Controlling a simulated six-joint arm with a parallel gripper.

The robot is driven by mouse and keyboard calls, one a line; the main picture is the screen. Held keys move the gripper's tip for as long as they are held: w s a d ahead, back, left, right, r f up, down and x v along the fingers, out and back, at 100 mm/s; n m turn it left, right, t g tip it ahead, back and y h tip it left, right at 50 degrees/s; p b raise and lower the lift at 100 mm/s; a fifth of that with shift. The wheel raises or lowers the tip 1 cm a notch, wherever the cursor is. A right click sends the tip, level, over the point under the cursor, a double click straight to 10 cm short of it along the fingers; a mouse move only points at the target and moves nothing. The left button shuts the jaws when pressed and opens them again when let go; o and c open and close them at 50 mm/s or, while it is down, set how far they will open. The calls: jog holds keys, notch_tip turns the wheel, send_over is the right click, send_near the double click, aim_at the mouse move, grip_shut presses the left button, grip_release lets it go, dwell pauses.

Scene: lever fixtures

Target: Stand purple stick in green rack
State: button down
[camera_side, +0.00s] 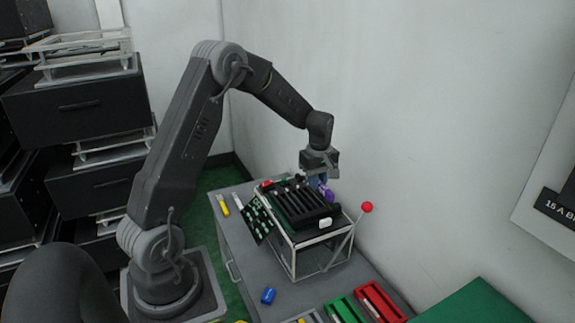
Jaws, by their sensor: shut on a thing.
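The purple stick (328,193) is small in the side view, at the far right edge of the black slotted unit. My gripper (323,183) points down over that unit and is shut on the purple stick. The jaws hide part of the stick. The green rack (341,309) lies at the front of the grey table, near the bottom edge of the picture. It is well apart from my gripper, nearer the camera.
The slotted unit (300,205) sits on a metal frame (318,262) with a red-knobbed lever (366,208) at its right. A red rack (378,303) stands beside the green one. A blue block (268,295) and a yellow stick (222,205) lie on the table.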

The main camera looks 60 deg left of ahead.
jog(key=d, duration=1.2)
send_over(340, 312)
jog(key=s+d, duration=0.1)
notch_tip(340, 312, down, 24)
jog(key=shift+d+f, duration=0.1)
jog(key=shift+f, duration=0.25)
jog(key=shift+s+f, duration=0.1)
jog(key=shift+f, duration=2.75)
jog(key=shift+f, duration=1.6)
jog(key=c, duration=1)
grip_release()
